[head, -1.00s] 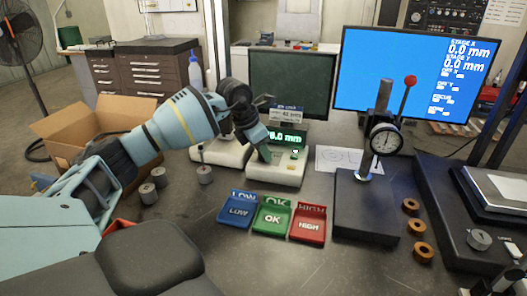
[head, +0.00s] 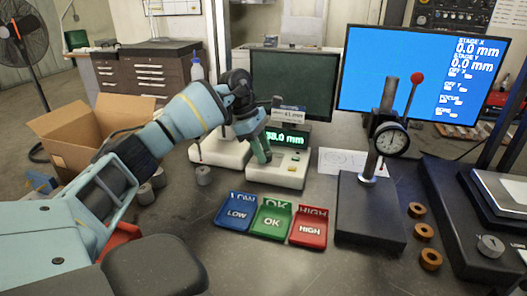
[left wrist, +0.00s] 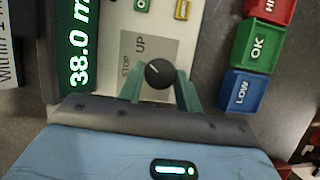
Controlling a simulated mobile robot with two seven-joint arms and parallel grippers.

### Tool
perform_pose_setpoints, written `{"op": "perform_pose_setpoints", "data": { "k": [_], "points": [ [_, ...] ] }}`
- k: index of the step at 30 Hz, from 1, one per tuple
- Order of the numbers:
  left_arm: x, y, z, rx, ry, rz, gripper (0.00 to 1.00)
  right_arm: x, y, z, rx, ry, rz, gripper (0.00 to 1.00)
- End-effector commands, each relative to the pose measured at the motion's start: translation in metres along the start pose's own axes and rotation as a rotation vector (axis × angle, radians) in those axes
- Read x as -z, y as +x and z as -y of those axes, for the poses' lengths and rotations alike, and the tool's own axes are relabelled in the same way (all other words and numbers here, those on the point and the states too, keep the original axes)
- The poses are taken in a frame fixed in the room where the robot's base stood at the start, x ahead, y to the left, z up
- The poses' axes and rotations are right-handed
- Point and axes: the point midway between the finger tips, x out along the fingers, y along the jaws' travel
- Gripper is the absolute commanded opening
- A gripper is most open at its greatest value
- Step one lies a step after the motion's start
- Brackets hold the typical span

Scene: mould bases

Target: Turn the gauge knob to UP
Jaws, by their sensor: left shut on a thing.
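The gauge (head: 290,175) is a pale box with a lit green display (head: 292,139); the display (left wrist: 80,45) reads 38.0 in the left wrist view. Its round black knob (left wrist: 160,73) sits on a grey plate (left wrist: 143,50) marked STOP and UP. The knob's small white mark points to the upper left in that view; I cannot tell exactly which label it meets. My left gripper (left wrist: 163,90) is shut on the knob, with a green finger on either side. In the head view my left gripper (head: 262,155) reaches down onto the gauge's front, hiding the knob. My right gripper is not in view.
Blue LOW (head: 235,211), green OK (head: 271,219) and red HIGH (head: 309,230) trays lie in front of the gauge. A dial indicator stand (head: 368,210) is to the right, with rings (head: 424,232) beside it. A second pale unit (head: 215,152) stands just left of the gauge.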

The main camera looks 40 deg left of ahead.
Motion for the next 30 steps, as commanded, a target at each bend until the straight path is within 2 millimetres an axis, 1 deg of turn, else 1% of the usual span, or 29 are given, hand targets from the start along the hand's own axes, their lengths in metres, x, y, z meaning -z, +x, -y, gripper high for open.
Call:
{"op": "perform_pose_setpoints", "data": {
  "k": [7,20,21,25,30],
  "points": [
    [-0.0002,-0.0009,-0.0008,0.018,0.049,0.0,0.11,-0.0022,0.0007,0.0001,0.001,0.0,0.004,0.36],
    [-0.0002,-0.0013,-0.0008,0.02,0.055,0.0,0.11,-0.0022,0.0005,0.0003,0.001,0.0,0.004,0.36],
    [-0.0002,-0.0013,-0.0008,0.02,0.055,-0.001,0.38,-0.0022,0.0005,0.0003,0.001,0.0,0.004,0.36],
    [0.0,-0.0008,-0.0007,0.021,0.054,-0.001,0.55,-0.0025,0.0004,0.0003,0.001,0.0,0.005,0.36],
    [0.0002,0.0,-0.0005,0.022,0.054,-0.001,0.56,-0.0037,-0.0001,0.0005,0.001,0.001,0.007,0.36]
  ]
}}
